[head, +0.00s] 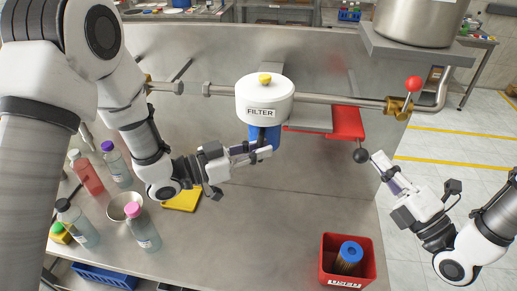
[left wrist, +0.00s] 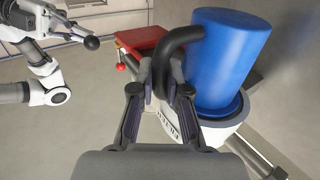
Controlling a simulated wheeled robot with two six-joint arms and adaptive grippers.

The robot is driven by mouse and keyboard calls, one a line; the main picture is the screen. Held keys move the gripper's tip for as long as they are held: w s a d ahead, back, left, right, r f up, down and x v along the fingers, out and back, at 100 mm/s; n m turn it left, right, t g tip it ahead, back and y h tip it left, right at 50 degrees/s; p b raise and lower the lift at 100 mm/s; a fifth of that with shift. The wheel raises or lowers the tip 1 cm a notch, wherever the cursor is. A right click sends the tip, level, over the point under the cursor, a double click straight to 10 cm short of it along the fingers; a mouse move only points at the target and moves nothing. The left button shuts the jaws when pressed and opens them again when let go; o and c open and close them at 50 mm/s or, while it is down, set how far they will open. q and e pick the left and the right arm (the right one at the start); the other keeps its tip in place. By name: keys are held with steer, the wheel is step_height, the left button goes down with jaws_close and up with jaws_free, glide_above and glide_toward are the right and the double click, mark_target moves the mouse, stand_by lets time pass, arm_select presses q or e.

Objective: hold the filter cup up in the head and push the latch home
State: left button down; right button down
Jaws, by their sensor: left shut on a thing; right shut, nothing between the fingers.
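The white filter head (head: 264,98), with a yellow knob on top, sits on the pipe; it also shows in the left wrist view (left wrist: 222,130). The blue filter cup (head: 265,135) is directly under it, upright; its body fills the right of the left wrist view (left wrist: 228,60). My left gripper (head: 262,152) is shut on the cup's black handle (left wrist: 180,45). A black ball knob (head: 361,156) is on a short rod below the red plate (head: 347,122), right of the cup; I take it for the latch. My right gripper (head: 377,158) is shut and empty just right of the knob; contact is unclear.
A brass valve with a red ball handle (head: 413,83) is on the pipe at right. A red bin (head: 328,268) holding a blue-capped cartridge (head: 349,256) stands at the bench's front right. Several bottles, a steel bowl (head: 122,206) and a yellow pad (head: 182,201) are at left.

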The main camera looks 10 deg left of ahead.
steer(key=shift+a, duration=1.5)
steer(key=shift+a+n+g+y, duration=1.2)
steer(key=shift+a+g+y, duration=0.2)
steer(key=shift+g+y, duration=0.15)
steer(key=shift+a, duration=0.15)
arm_select(q)
steer(key=c, duration=1.1)
jaws_free()
steer(key=shift+a, duration=0.1)
arm_select(e)
steer(key=shift+d, duration=0.25)
